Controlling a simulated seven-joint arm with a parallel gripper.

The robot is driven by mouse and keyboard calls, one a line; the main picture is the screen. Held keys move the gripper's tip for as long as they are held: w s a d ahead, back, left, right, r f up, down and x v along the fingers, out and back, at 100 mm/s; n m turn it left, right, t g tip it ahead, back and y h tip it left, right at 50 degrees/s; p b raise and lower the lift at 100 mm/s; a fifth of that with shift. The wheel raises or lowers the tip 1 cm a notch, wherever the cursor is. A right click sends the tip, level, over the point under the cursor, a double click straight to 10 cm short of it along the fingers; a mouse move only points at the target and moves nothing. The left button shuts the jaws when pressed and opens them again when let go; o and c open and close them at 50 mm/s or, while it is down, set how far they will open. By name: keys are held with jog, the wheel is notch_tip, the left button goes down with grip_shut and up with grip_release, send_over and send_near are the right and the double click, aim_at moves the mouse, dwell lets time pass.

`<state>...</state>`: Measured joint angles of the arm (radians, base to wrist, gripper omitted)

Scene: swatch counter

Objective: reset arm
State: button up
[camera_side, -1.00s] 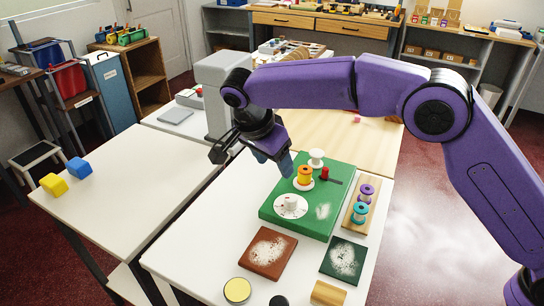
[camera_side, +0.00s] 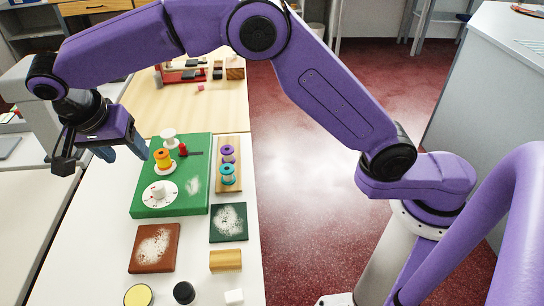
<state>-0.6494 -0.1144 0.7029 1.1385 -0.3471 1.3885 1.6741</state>
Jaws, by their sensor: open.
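My gripper (camera_side: 122,151) hangs at the left, above the white table near the upper left corner of the green board (camera_side: 172,208). Its two blue fingers are apart, and I see nothing between them. My purple arm reaches across the top of the view from its base at the right. The green board carries an orange spool (camera_side: 162,157) on a white disc, a white spool (camera_side: 168,137), a red peg (camera_side: 183,149) and a white dial (camera_side: 160,192).
A wooden rack (camera_side: 229,180) with purple and teal spools stands right of the board. Brown (camera_side: 142,258) and dark green (camera_side: 217,236) swatches with white specks lie in front. A wooden block (camera_side: 226,260), yellow-topped disc (camera_side: 138,295), black disc (camera_side: 184,292) and white cube (camera_side: 234,296) are nearest.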

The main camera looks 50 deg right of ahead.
jog(key=s+d+f+n+g+y, duration=0.1)
jog(key=s+d+f+n+y, duration=0.1)
jog(key=s+d+n, duration=2)
jog(key=s+d+y, duration=0.1)
jog(key=s+d, duration=0.7)
jog(key=s, duration=0.2)
jog(key=shift+g+y, duration=0.4)
